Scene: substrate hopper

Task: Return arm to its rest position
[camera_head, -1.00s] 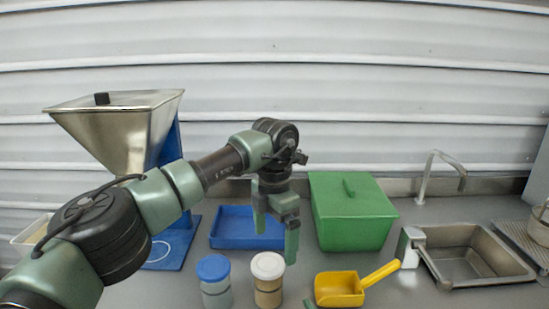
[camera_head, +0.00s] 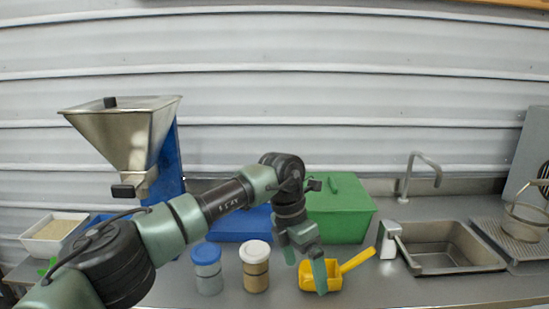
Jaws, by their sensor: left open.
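My left arm reaches in from the lower left across the counter. Its gripper (camera_head: 305,266) points down, open, with nothing between its fingers. One finger overlaps the yellow scoop (camera_head: 353,262) in the picture; I cannot tell whether they touch. The metal hopper (camera_head: 125,135) on its blue stand is at the left, behind my arm, which hides the stand's lower part. My right gripper is not in view.
A blue-lidded jar (camera_head: 207,270) and a white-lidded jar (camera_head: 255,270) stand left of the gripper. A blue tray (camera_head: 232,229) and a green lidded box (camera_head: 340,212) are behind. A sink (camera_head: 450,247) is right; a white bin (camera_head: 50,236) is far left.

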